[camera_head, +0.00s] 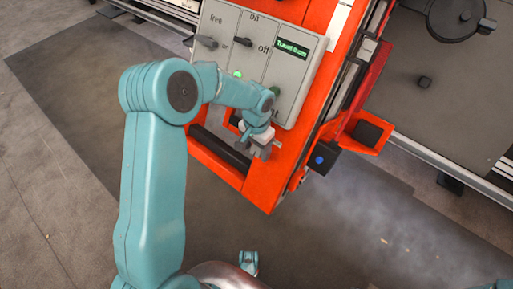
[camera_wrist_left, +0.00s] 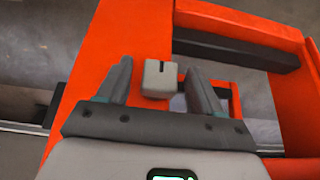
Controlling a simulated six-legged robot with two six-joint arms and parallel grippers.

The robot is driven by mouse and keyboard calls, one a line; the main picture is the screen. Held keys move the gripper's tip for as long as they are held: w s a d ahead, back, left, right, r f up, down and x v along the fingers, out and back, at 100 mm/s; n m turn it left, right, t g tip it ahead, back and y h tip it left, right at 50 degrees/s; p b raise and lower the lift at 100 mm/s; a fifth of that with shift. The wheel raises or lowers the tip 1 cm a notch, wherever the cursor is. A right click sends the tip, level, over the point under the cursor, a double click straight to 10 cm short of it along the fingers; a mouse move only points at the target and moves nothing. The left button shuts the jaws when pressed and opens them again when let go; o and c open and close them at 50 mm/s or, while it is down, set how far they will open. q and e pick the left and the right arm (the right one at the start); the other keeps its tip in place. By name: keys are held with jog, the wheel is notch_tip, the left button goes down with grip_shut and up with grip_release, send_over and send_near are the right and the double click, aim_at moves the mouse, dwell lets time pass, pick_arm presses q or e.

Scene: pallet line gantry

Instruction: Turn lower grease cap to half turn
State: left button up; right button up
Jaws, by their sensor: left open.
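A small light grey block with a dark slot on top, apparently the lower grease cap (camera_wrist_left: 160,79), sits on the orange frame in the left wrist view. My left gripper (camera_wrist_left: 158,70) is open, with one dark finger on each side of the block. A gap shows between the block and each finger. In the head view my left gripper (camera_head: 262,150) hangs over the orange frame, just below the grey control panel (camera_head: 292,72). The cap cannot be told apart from the gripper there. My right gripper is not seen.
The panel carries dark switches (camera_head: 243,42), a green-lit display (camera_head: 292,48) and a green lamp (camera_head: 238,74). The orange frame (camera_head: 262,188) has a dark bar (camera_head: 219,147) on its left. A blue button box (camera_head: 320,159) juts out at the right. Open floor lies below.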

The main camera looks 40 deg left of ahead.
aim_at(257, 150)
pick_arm(q)
notch_tip(257, 150, up, 16)
jog(key=p, duration=0.5)
jog(key=shift+d, duration=0.15)
jog(key=shift+s, duration=0.1)
jog(key=s+d+f+h, duration=0.25)
jog(key=d+f, duration=0.35)
jog(key=f, duration=0.3)
jog(key=s+d+f+h, duration=0.1)
jog(key=s+d+f, duration=0.3)
jog(key=d+f, duration=0.3)
jog(key=s+d+f+n, duration=0.25)
jog(key=s+f, duration=0.25)
jog(key=s, duration=0.3)
jog(key=s+d+f+n, duration=0.1)
jog(key=s+d+f, duration=0.25)
jog(key=s, duration=0.35)
notch_tip(257, 150, up, 24)
jog(key=p, duration=2.5)
jog(key=shift+w+a+r+h+p, duration=0.15)
jog(key=shift+w+a+h+p, duration=0.15)
jog(key=shift+a+h, duration=0.05)
jog(key=shift+a, duration=0.1)
